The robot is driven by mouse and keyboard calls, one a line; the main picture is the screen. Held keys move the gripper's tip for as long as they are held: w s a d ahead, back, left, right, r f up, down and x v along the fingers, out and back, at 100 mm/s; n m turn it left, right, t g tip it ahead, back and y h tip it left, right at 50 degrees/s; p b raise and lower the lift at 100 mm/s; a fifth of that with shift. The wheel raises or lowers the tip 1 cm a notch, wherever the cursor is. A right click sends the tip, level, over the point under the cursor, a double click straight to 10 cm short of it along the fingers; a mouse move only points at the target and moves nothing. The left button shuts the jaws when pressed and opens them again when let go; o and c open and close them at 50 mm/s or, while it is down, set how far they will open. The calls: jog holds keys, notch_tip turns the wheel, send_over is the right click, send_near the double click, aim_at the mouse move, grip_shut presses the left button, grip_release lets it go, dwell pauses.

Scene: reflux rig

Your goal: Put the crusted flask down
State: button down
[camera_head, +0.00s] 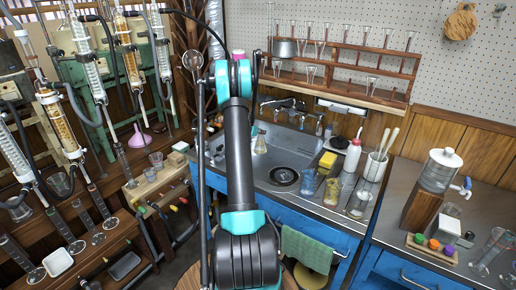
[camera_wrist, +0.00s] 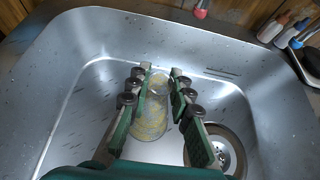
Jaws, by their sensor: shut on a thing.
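The crusted flask is clear glass with yellowish crust on its wall. In the wrist view the flask (camera_wrist: 150,122) is between the two green-padded fingers of my gripper (camera_wrist: 160,73), which is shut on it. The steel sink basin (camera_wrist: 85,110) lies beneath and around it, with the round drain at the right. I cannot tell whether the flask touches the sink floor. In the head view a flask (camera_head: 260,145) shows at the sink, just right of my arm. My arm hides most of my gripper there.
Right of the sink stand glass vessels (camera_head: 332,192), a yellow sponge (camera_head: 327,160), a white bottle (camera_head: 352,158) and a beaker of brushes (camera_head: 375,168). The faucet (camera_head: 290,106) is behind the basin. A wooden glassware rack (camera_head: 345,65) hangs above. The basin around the drain (camera_head: 284,176) is clear.

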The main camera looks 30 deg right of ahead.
aim_at(258, 141)
jog(key=shift+f, duration=3.25)
jog(key=c, duration=1.4)
grip_release()
jog(key=shift+f, duration=0.1)
jog(key=shift+o, duration=0.2)
